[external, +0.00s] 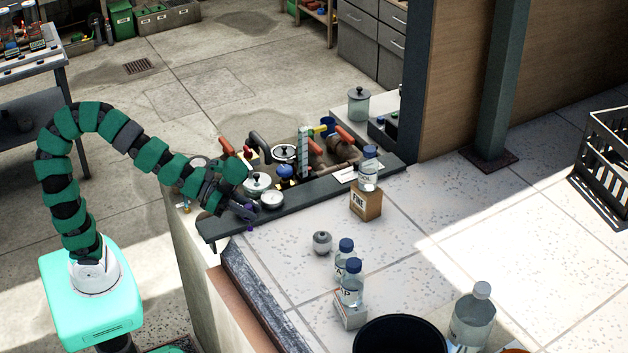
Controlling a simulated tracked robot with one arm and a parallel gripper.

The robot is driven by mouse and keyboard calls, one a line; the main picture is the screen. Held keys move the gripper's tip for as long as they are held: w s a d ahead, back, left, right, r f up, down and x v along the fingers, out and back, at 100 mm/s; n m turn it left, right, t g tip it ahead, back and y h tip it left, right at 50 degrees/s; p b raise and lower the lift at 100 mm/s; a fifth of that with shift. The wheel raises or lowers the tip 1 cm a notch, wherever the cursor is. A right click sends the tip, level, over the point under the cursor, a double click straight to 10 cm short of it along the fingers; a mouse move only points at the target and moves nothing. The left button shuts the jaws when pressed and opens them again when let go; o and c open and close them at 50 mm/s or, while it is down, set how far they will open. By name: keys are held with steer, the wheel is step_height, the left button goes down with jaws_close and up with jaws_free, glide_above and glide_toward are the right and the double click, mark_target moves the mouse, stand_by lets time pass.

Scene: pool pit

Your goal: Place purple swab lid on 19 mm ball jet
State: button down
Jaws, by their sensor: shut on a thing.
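My gripper (246,209) is at the dark ledge on the pit's near side, pointing down and right. It is shut on a small, slim purple piece (250,217) that looks like the swab lid; the fingers hide part of it. A round grey ball-like fitting with a dark opening (322,243) sits on the tiled deck to the right, apart from my gripper. It may be the ball jet; no size marking is readable. Another round pale grey piece (271,200) is close to the right of my gripper.
The pit holds orange-handled valves, pipes and gauges (285,153) behind my gripper. A box marked FINE (366,201) with a bottle on it stands on the deck. Two blue-capped bottles (346,268) and a black bucket (400,336) are nearer.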

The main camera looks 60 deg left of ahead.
steer(key=w+r+p, duration=0.1)
steer(key=w+p, duration=0.1)
steer(key=p, duration=0.5)
glide_above(322, 237)
steer(key=f, duration=0.1)
steer(key=shift+w+f, duration=0.1)
steer(key=shift+f, duration=1.85)
steer(key=shift+f, duration=0.1)
steer(key=c, duration=1.3)
jaws_free()
steer(key=b+v, duration=0.1)
steer(key=v, duration=1.1)
